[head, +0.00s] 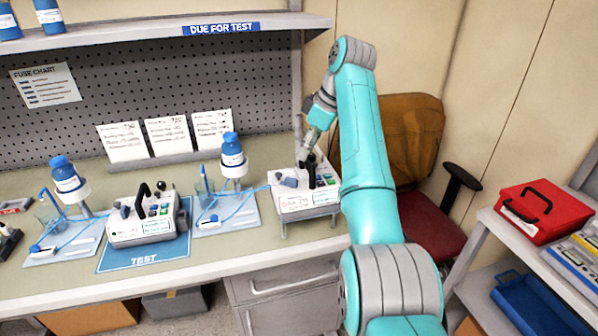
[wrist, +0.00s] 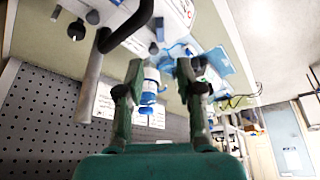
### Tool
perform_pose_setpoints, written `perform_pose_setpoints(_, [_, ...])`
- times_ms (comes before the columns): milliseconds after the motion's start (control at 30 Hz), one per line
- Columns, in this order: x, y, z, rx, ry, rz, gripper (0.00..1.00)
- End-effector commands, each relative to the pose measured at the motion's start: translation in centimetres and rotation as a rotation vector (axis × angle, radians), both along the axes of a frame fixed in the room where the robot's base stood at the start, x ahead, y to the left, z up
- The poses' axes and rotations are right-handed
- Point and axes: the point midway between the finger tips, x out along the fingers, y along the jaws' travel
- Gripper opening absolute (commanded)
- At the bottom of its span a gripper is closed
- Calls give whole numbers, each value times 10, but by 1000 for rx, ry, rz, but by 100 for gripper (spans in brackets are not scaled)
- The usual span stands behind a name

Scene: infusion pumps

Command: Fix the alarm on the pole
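A white pump (head: 293,203) stands on a small raised stand at the right end of the bench. Its front has a label with red marks, a green-edged label and a few small buttons. My gripper (head: 309,160) points down at the top of this pump, by its dark handle. The wrist view shows the black handle (wrist: 128,32) to the left of my fingers and part of the white pump body (wrist: 178,12) beyond. My gripper (wrist: 161,68) is open there, with nothing held between the fingers. Contact with the pump cannot be told.
Another white pump (head: 142,228) with a black handle sits on the blue TEST mat (head: 145,262). Bottle stands with blue-capped bottles (head: 232,150) stand beside the pumps. A red case (head: 543,210) lies on the right shelf. A chair (head: 410,140) stands behind my arm.

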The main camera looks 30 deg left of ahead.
Motion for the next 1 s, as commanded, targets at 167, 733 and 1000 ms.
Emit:
perform_pose_setpoints(167, [-3, 10, -26, -3, 2, 1, 36])
perform_pose_setpoints(733, [-8, 37, -93, 0, 0, -1, 36])
perform_pose_setpoints(1000, [-8, 38, -95, 0, -1, -1, 36])
